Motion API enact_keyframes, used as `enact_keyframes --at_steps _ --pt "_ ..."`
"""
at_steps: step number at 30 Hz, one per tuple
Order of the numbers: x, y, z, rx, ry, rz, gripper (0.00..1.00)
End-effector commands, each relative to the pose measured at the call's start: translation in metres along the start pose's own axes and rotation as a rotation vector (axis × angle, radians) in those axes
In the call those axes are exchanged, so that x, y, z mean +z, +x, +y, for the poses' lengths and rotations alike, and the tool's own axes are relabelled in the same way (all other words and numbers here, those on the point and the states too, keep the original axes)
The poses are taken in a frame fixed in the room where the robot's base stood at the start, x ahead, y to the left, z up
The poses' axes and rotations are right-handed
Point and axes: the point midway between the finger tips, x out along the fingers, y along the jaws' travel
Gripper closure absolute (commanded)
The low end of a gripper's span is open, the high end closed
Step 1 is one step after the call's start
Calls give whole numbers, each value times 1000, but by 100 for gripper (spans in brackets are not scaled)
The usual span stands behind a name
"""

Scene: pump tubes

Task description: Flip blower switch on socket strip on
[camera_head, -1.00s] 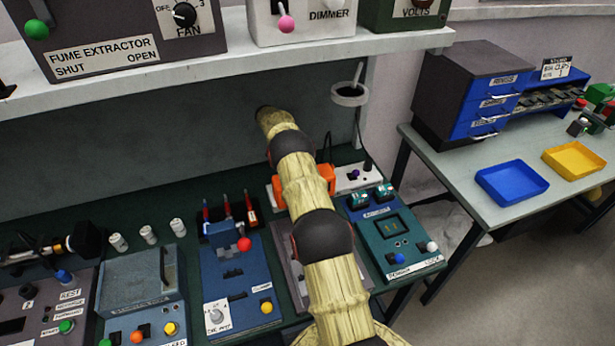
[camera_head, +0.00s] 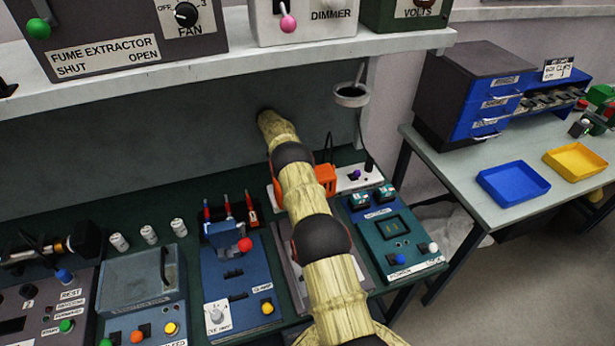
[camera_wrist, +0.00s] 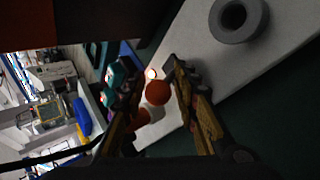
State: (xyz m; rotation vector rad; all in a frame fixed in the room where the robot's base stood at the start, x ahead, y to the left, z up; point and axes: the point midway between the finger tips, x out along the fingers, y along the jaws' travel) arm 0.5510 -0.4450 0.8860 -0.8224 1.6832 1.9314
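The white socket strip (camera_head: 344,184) lies at the back of the bench, partly behind my arm; a small purple part shows on its right end. In the wrist view the pale strip (camera_wrist: 205,62) runs diagonally under my gripper. An orange round knob (camera_wrist: 157,92) shows between the fingers, with a small glowing light (camera_wrist: 152,73) beside it. My gripper (camera_wrist: 153,78) has its fingers apart, one on each side of the knob; I cannot tell whether either touches it. Labels on the strip are not readable.
A grey ring (camera_wrist: 240,18) stands on the strip in the wrist view. A teal box (camera_head: 398,245) and a blue box (camera_head: 235,290) with a red knob stand in front of the strip. The white shelf (camera_head: 230,62) overhangs behind. A ring holder (camera_head: 350,96) hangs at the right.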

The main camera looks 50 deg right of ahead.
Motion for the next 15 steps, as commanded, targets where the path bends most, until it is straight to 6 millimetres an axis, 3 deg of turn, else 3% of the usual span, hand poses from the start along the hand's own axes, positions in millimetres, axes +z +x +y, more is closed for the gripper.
enact_keyframes --at_steps 10,15 --pt "0 -1 1 -1 1 1 52" --pt "-1 -2 1 -3 1 2 52"
